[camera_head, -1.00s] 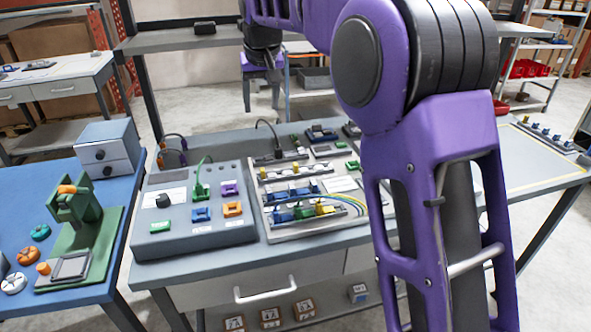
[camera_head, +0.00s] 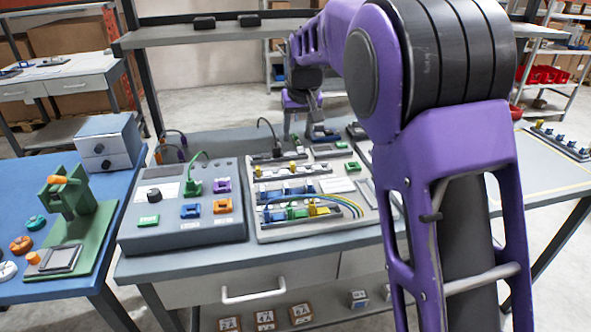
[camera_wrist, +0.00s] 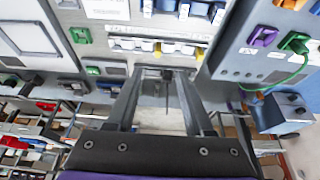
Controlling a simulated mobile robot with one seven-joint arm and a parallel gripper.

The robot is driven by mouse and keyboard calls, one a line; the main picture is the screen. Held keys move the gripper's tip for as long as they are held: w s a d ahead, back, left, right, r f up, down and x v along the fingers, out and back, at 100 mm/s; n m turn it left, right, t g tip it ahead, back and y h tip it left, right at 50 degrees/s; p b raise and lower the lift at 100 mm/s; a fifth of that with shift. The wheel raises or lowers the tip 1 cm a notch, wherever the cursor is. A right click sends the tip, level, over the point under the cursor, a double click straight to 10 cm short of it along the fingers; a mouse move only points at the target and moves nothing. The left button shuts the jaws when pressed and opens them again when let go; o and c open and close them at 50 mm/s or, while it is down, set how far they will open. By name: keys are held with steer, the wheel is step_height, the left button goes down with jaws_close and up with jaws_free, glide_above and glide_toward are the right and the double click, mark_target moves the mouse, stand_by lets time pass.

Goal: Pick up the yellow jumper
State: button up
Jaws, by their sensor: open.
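Small yellow pieces (camera_head: 292,167) sit on the upper rail of the grey terminal board (camera_head: 345,228). A larger yellow block (camera_head: 317,209) sits by the colored wires on the lower rail. I cannot tell which is the yellow jumper. The wrist view shows yellow bits (camera_wrist: 199,53) along a row of white terminals, just beyond my fingertips. My gripper (camera_head: 301,132) hangs above the far side of the board, partly beside my arm. In the wrist view my gripper (camera_wrist: 162,72) has its two fingers apart with nothing between them.
A grey control box (camera_head: 185,232) with colored sockets and a green cable stands left of the board. A blue table (camera_head: 110,275) with a green fixture (camera_head: 85,225) is at left. A right-hand table (camera_head: 535,170) holds a rail with several blue pieces. My arm hides the board's right side.

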glide_above(293, 163)
steer(key=s, duration=0.4)
steer(key=f, duration=0.9)
steer(key=shift+w+d+f, duration=0.1)
steer(key=shift+w+d, duration=0.05)
steer(key=shift+d, duration=0.1)
steer(key=shift+w+a+f, duration=0.15)
steer(key=shift+w+f, duration=0.7)
steer(key=shift+f, duration=0.25)
steer(key=shift+w+a+f, duration=0.1)
steer(key=shift+w+f, duration=0.7)
steer(key=shift+f, duration=0.25)
jaws_close()
